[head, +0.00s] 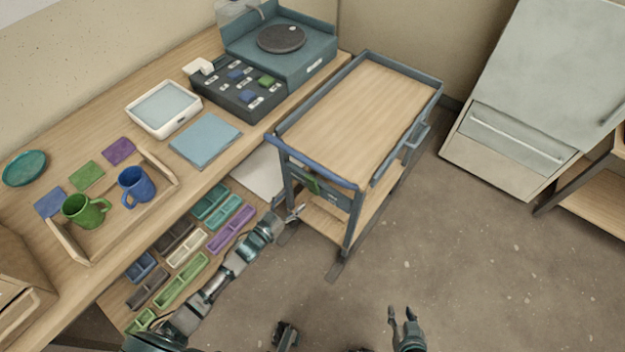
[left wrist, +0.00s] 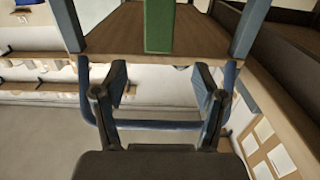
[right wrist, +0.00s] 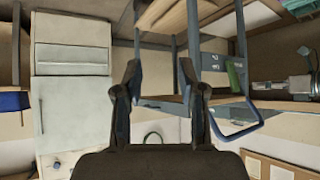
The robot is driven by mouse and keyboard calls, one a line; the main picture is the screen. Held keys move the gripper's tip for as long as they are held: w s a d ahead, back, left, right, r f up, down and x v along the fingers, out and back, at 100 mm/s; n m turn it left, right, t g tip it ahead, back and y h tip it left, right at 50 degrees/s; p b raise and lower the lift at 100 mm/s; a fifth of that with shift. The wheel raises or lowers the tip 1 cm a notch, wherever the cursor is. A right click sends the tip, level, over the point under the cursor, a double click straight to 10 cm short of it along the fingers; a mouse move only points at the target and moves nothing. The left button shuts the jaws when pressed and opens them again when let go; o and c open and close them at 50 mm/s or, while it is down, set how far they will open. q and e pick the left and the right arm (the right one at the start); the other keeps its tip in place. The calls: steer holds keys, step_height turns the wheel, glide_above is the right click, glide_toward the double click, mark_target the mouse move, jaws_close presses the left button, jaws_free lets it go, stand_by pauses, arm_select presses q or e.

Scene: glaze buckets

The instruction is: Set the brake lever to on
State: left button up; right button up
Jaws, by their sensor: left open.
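The brake lever is a green bar (head: 313,185) on a dark panel at the near end of the blue-framed cart (head: 360,110), below the blue push handle (head: 318,169). In the left wrist view the green lever (left wrist: 159,25) shows at top centre, ahead of and between my open fingers. My left gripper (head: 293,214) is open and empty, just below and left of the lever, apart from it. The lever also shows in the right wrist view (right wrist: 235,75), beside a panel with white marks (right wrist: 212,62). My right gripper (head: 405,318) is open and empty over the floor.
The workbench (head: 110,225) runs along the left, with colored bins (head: 210,205) on a shelf beneath, close to my left arm. A pale cabinet (head: 535,90) stands at the right. The floor (head: 470,260) right of the cart is clear.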

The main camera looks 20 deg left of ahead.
mark_target(310, 182)
arm_select(q)
steer(key=x, duration=0.4)
steer(key=shift+w+a+f+b, duration=0.15)
steer(key=shift+a+f+b, duration=0.1)
steer(key=shift+b, duration=0.15)
steer(key=x, duration=0.3)
steer(key=d+b+x, duration=0.1)
steer(key=x, duration=0.2)
steer(key=shift+d+r, duration=0.1)
steer(key=shift+d, duration=0.05)
steer(key=shift+w, duration=0.1)
steer(key=shift+a, duration=0.4)
steer(key=shift+c, duration=0.5)
steer(key=c, duration=0.4)
steer(key=shift+r, duration=0.1)
steer(key=c, duration=0.8)
steer(key=shift+d, duration=0.25)
jaws_close()
arm_select(e)
steer(key=w+a+r+t+y, duration=0.1)
steer(key=w+a+r+t, duration=0.1)
steer(key=w+r+t, duration=0.3)
steer(key=shift+w, duration=0.15)
